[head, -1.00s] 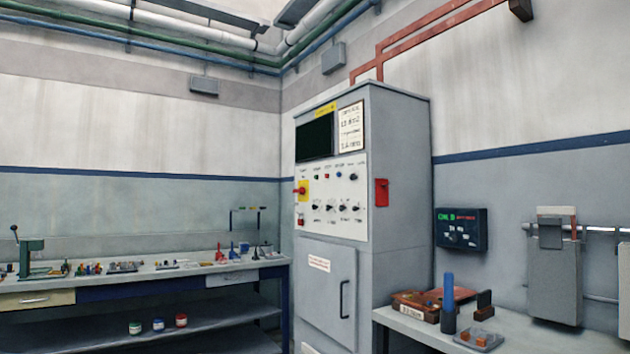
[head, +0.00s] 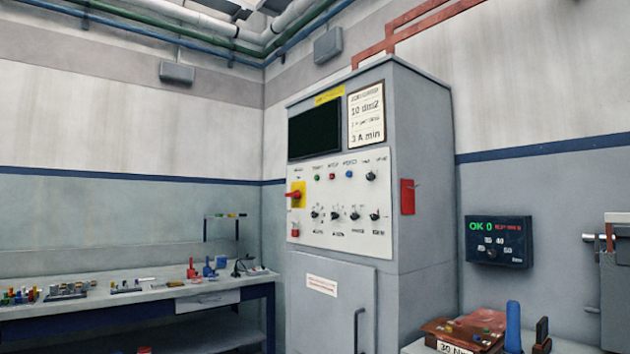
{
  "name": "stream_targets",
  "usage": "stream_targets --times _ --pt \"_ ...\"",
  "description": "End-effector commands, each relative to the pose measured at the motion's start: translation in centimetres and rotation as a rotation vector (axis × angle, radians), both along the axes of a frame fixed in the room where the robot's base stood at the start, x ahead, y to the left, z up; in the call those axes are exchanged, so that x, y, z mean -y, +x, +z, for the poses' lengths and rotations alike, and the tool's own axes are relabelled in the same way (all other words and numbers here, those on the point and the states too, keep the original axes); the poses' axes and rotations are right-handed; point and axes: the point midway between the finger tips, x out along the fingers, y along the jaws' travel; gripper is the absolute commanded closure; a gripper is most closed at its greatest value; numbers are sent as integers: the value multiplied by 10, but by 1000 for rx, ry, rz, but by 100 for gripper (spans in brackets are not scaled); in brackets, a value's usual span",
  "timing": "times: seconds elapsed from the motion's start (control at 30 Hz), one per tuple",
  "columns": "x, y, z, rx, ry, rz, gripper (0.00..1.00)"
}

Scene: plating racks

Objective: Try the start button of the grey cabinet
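The grey cabinet (head: 420,240) stands in the corner, larger than anything else in the head view. Its white control panel (head: 345,240) faces left of me. A red switch on a yellow plate (head: 299,203) is at the panel's left edge. Black knobs (head: 336,216) fill the row below. My gripper is not in view.
A workbench (head: 130,301) with small parts stands along the left wall. The cabinet's lower door (head: 325,320) is shut.

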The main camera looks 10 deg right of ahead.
Motion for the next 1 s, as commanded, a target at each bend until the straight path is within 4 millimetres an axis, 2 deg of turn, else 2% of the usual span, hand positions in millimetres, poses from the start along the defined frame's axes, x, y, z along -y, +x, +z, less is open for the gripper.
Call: stream_targets --times 0.1,0.13,0.2,0.27,1.0 --pt "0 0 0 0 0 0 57" --pt "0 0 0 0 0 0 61" --pt "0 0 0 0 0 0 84" --pt "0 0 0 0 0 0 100" --pt "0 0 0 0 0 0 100"
